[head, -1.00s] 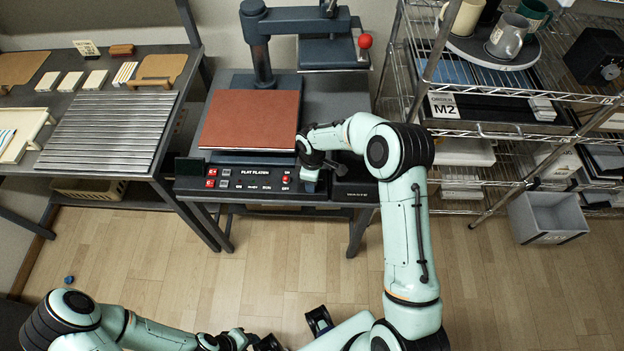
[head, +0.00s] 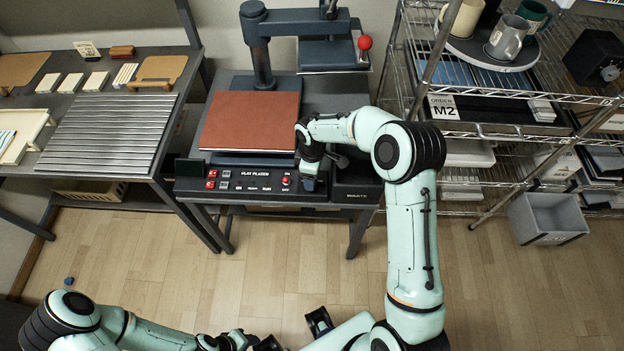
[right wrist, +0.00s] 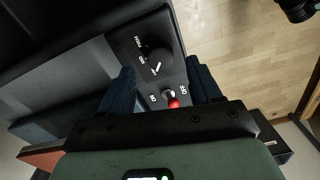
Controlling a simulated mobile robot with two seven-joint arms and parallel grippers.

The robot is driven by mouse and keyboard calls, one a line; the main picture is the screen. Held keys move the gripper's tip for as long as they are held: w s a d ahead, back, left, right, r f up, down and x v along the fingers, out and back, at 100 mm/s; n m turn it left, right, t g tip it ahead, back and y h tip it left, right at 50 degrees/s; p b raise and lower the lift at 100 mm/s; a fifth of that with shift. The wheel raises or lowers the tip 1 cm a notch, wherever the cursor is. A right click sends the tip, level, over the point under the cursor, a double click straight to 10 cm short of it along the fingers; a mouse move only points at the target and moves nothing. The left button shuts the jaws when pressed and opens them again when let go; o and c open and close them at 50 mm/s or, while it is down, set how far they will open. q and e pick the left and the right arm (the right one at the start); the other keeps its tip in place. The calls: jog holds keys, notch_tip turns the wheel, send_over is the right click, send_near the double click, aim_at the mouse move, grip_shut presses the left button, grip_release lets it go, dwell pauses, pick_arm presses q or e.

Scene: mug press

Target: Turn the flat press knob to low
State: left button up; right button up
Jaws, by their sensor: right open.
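The flat press (head: 232,160) has a red-brown platen and a dark front control panel (head: 248,182). In the right wrist view the black press knob (right wrist: 158,60) sits on the panel with small white labels beside it. My right gripper (right wrist: 160,74) is open, one blue finger on each side of the panel strip; contact with the knob cannot be told. In the head view my right gripper (head: 312,178) is over the panel's right part and hides the knob. My left gripper (head: 268,343) is low, partly cut off at the bottom edge.
A red-tipped toggle (right wrist: 172,101) stands close to the knob. A press lever with a red ball (head: 364,42) is behind. A wire shelf (head: 480,128) stands right, a slatted table (head: 108,130) left.

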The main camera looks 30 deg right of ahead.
notch_tip(320, 180, up, 9)
dwell(0.8)
